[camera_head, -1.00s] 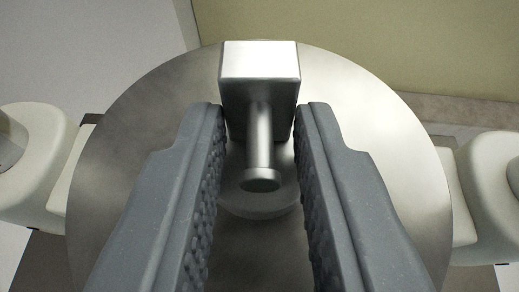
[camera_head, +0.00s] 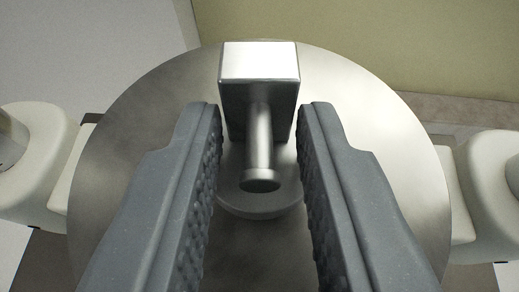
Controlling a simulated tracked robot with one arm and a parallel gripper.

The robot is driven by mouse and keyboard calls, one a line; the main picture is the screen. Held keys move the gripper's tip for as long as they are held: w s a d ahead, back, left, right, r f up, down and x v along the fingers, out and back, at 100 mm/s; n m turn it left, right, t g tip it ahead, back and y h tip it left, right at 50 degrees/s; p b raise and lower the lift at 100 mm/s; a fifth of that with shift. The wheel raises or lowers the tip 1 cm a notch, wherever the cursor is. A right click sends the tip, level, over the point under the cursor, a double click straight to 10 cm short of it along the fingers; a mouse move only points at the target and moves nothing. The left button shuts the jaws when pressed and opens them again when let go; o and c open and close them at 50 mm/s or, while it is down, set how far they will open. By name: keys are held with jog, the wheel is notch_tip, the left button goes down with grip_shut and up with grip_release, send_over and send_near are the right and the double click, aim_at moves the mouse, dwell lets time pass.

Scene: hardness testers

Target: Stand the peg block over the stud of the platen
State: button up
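The peg block (camera_head: 259,92) is a shiny metal block with a peg (camera_head: 260,150) that sticks out toward me and ends in a small round flange. It appears upright above the round metal platen (camera_head: 130,150). A low round disc (camera_head: 283,200) lies below the peg on the platen. The stud is not visible, and the block's underside is hidden. My gripper (camera_head: 260,108) is open, with its grey ribbed fingers on either side of the block and peg. Narrow gaps show between the fingers and the peg.
Pale rounded machine parts (camera_head: 35,150) stand left of the platen, with similar ones (camera_head: 495,180) at the right. A plain yellowish wall (camera_head: 400,45) lies behind. The platen's surface around the block looks clear.

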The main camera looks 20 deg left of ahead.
jog(key=o, duration=0.4)
jog(key=b+v, duration=0.2)
jog(key=v, duration=1.2)
jog(key=d+r+m+t+h+b, duration=0.1)
jog(key=d+r+b, duration=0.3)
jog(key=d, duration=0.7)
jog(key=s+d+r+m+h+b, duration=0.1)
jog(key=d+r+b, duration=0.3)
jog(key=d, duration=0.7)
jog(key=d+r+m+t+h+b, duration=0.1)
jog(key=d+r+b, duration=0.3)
jog(key=d+r, duration=0.4)
jog(key=shift+s+d+m+t+h+b, duration=0.2)
jog(key=shift+d+h, duration=0.1)
jog(key=shift+d, duration=0.6)
jog(key=shift+s+d+m+t+h+b, duration=0.1)
jog(key=shift+s+d+h+b, duration=0.15)
jog(key=shift+d, duration=0.7)
